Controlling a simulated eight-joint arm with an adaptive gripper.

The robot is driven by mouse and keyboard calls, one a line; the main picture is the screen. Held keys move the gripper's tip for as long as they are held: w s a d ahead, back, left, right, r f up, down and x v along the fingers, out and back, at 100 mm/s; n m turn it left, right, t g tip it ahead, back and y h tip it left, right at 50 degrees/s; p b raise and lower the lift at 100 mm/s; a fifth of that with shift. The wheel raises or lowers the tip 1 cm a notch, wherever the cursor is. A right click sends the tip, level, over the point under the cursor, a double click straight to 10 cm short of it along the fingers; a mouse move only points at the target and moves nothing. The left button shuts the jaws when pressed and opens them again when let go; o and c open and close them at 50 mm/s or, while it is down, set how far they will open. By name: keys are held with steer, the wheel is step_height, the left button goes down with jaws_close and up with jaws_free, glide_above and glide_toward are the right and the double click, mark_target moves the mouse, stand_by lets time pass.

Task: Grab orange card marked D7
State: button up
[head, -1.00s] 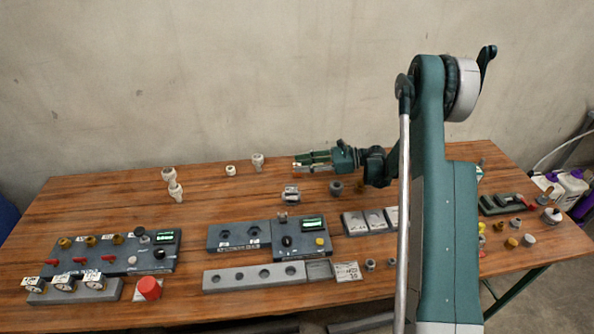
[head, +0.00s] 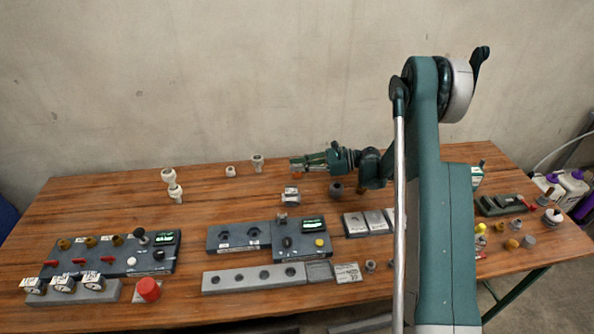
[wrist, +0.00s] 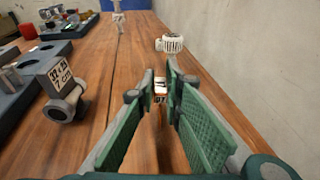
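My gripper (head: 294,164) is low over the back middle of the table in the head view, pointing left. In the wrist view its two green-padded fingers (wrist: 160,80) are apart with a gap between them. A small white and orange card (wrist: 160,88) with dark marking, which looks like D7, shows upright in that gap near the fingertips. Contact with either finger cannot be made out. The card is too small to pick out clearly in the head view.
White fittings (head: 257,163) stand left of my gripper, and one shows ahead in the wrist view (wrist: 169,44). A labelled grey fitting (head: 290,196) lies in front. Panels with knobs and a display (head: 300,238) fill the front. The wall is close behind.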

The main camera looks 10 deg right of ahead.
steer(key=shift+r, duration=0.1)
stand_by(0.3)
steer(key=shift+r+p, duration=0.9)
steer(key=shift+r, duration=4.05)
